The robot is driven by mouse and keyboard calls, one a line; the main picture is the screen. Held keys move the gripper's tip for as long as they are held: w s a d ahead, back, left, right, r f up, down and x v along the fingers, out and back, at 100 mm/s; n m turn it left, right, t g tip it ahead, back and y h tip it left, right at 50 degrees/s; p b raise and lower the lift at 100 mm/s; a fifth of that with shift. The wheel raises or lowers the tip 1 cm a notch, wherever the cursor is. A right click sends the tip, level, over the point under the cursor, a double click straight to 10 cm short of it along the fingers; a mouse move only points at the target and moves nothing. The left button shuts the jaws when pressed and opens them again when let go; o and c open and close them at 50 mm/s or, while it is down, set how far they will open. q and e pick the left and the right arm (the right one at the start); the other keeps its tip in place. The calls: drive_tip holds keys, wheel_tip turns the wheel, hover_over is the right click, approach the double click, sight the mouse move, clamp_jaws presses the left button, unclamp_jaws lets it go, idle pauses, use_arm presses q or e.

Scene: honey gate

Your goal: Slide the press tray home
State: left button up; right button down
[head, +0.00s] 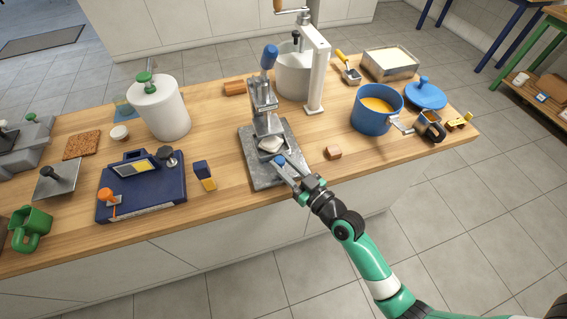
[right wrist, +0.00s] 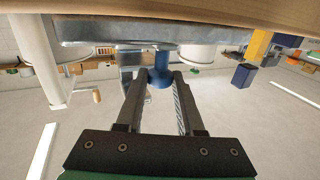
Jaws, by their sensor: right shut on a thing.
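The press (head: 264,105) stands on a grey base plate (head: 258,176) at the middle of the counter, its blue-handled lever (head: 269,57) upright. The press tray (head: 268,153), with a pale piece on it, sits low at the front of the press. How far in it sits is hard to tell. My right gripper (head: 282,165) reaches in from the lower right and is shut on the tray's blue knob. In the right wrist view, the blue knob (right wrist: 160,77) lies between the two fingers (right wrist: 162,80). My left gripper is not in view.
A navy device (head: 140,185) and a blue-and-yellow block (head: 205,175) stand left of the press. A white crank stand (head: 316,75) is behind it. A small wooden block (head: 333,153) lies close to my right arm. A blue pot (head: 377,108) stands further right.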

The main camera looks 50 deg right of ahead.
sight(280, 156)
drive_tip(key=shift+w+d+f+b, duration=0.1)
drive_tip(key=shift+w+d+b, duration=0.2)
drive_tip(key=shift+w+b, duration=0.15)
drive_tip(key=shift+w+d+f+b, duration=0.1)
drive_tip(key=shift+w+d+b, duration=0.2)
drive_tip(key=shift+w, duration=0.2)
drive_tip(key=shift+w+d+r, duration=0.1)
drive_tip(key=shift+w+d, duration=0.05)
drive_tip(key=shift+w, duration=0.1)
drive_tip(key=shift+s, duration=0.1)
drive_tip(key=c, duration=0.5)
unclamp_jaws()
drive_tip(key=shift+w+r, duration=0.1)
drive_tip(key=shift+w, duration=0.1)
drive_tip(key=shift+s, duration=0.15)
